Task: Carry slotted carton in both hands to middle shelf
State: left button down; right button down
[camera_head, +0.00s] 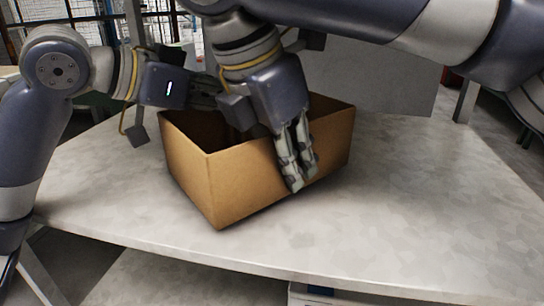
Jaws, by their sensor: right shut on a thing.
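The carton (222,188) is a brown, open-topped box standing upright on the grey table (430,190), turned with one corner toward me. My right gripper (298,172) reaches down over its near right wall and is shut on that wall, its fingers lying along the outer face. My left gripper (205,92) is at the carton's far left rim. Its fingers are partly hidden behind my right gripper, so their grip cannot be made out. The inside of the carton is dark and mostly hidden. I cannot pick out a middle shelf.
The tabletop is bare to the right and in front of the carton. A pale lower surface (180,280) shows beneath the table's front edge. A grey upright panel (385,80) stands behind the table. Wire-mesh fencing (98,22) is at the back left.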

aim_at(259, 140)
pick_arm(q)
jog(key=shift+s+f+b, duration=0.2)
jog(key=shift+f+b, duration=0.15)
jog(key=shift+f, duration=0.15)
pick_arm(e)
jog(key=shift+s+f, duration=0.2)
jog(key=shift+f, duration=0.3)
pick_arm(q)
jog(key=shift+d, duration=0.1)
jog(key=c, duration=1.6)
grip_release()
jog(key=shift+f, duration=0.15)
pick_arm(e)
jog(key=c, duration=1.6)
grip_release()
pick_arm(q)
jog(key=shift+o, duration=0.2)
pick_arm(e)
jog(key=shift+o, duration=0.2)
